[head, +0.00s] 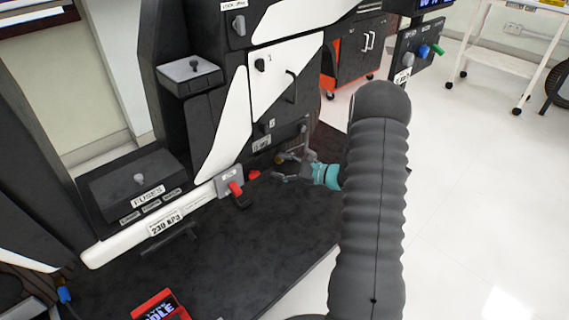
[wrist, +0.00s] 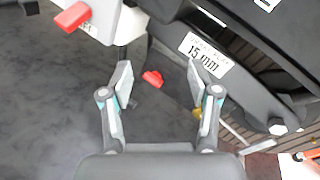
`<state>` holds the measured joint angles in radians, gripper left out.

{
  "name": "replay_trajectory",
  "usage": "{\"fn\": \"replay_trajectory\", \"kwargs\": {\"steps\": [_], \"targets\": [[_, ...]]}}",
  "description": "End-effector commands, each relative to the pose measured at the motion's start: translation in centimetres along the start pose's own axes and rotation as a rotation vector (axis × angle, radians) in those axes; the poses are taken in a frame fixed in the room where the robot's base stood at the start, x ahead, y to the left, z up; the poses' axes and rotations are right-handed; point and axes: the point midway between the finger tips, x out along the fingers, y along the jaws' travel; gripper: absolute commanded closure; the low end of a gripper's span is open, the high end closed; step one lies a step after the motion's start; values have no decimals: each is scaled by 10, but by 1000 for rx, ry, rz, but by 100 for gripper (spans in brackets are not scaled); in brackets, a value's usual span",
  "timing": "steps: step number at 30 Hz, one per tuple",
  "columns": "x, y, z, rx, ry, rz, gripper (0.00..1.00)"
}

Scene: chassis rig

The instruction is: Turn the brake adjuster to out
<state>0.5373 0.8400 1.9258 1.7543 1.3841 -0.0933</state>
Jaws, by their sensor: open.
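My gripper (head: 284,168) is open and empty, near the lower part of the black chassis rig, with its teal wrist to the right. In the wrist view its two fingers (wrist: 159,78) stand wide apart. A small red knob (wrist: 153,78) shows between the fingertips; it is also in the head view (head: 254,174), left of the gripper. A brass-coloured knob (wrist: 197,113) is beside the right finger and partly hidden by it. A label reading 15 mm (wrist: 205,54) is above the right fingertip. I cannot tell for sure which part is the brake adjuster, nor its setting.
A red lever (head: 236,188) on a grey plate is left of the gripper; it also shows in the wrist view (wrist: 72,17). A white bar with a 230 kPa label (head: 167,228) and a fuses box (head: 135,183) are further left. Open floor (head: 480,200) lies right.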

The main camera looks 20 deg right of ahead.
Motion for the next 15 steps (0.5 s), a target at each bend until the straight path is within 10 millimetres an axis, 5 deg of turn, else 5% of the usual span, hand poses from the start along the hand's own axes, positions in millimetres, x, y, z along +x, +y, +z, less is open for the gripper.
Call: {"fn": "replay_trajectory", "kwargs": {"steps": [1, 6, 10, 15], "targets": [[-7, -4, -27, 45, 5, -62, 39], [-33, -17, -97, 149, 24, -257, 39], [-49, -19, -132, 197, 36, -357, 39], [-57, -20, -152, 220, 44, -414, 39]]}}
